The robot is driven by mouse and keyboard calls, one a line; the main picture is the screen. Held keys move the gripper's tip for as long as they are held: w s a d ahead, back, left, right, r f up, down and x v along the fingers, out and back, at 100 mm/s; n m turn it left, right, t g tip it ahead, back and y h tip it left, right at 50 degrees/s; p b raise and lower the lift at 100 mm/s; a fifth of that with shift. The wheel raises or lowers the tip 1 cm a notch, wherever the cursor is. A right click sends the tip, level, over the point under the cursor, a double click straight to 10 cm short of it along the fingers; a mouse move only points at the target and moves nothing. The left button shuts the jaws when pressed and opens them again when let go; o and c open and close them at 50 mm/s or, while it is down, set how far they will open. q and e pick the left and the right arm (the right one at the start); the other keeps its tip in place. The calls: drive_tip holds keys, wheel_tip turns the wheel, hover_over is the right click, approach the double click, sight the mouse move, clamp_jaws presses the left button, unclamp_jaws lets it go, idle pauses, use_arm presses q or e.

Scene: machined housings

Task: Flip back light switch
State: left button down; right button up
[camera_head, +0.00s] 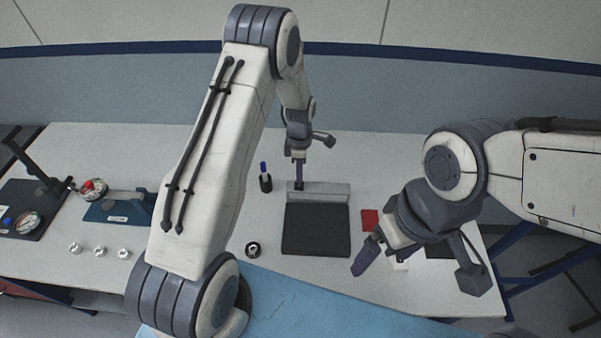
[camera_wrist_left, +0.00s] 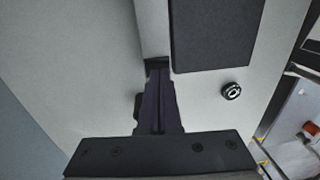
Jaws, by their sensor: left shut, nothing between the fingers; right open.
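The light switch (camera_wrist_left: 157,63) is a small black piece at one end of the pale grey bar (camera_head: 325,190) along the back edge of a dark flat panel (camera_head: 316,230). My left gripper (camera_head: 299,182) points down at the left end of that bar. Its closed fingers (camera_wrist_left: 159,74) reach the switch in the left wrist view and partly cover it. I cannot tell whether they touch it or which way it is set. My right gripper (camera_head: 363,262) is open and empty, above the table right of the panel.
A dark cup with a blue marker (camera_head: 265,178) stands close left of the bar. A black ring (camera_head: 253,249) lies left of the panel, and a red block (camera_head: 370,219) to its right. A blue fixture (camera_head: 118,208) and several small metal parts are at the left.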

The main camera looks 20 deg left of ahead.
use_arm(q)
drive_tip(key=r, duration=0.1)
drive_tip(key=r+p, duration=0.1)
drive_tip(key=r, duration=0.1)
drive_tip(key=shift+w+a, duration=0.15)
drive_tip(key=shift+w, duration=0.25)
drive_tip(key=shift+w+r+b, duration=0.15)
drive_tip(key=shift+r+b, duration=0.15)
drive_tip(key=shift+b, duration=0.65)
wheel_tip(320, 180, up, 9)
drive_tip(key=b, duration=0.2)
drive_tip(key=shift+w+f, duration=0.2)
drive_tip(key=shift+w, duration=0.1)
use_arm(e)
wheel_tip(320, 180, down, 2)
drive_tip(key=shift+f, duration=0.25)
use_arm(q)
drive_tip(key=shift+b, duration=0.3)
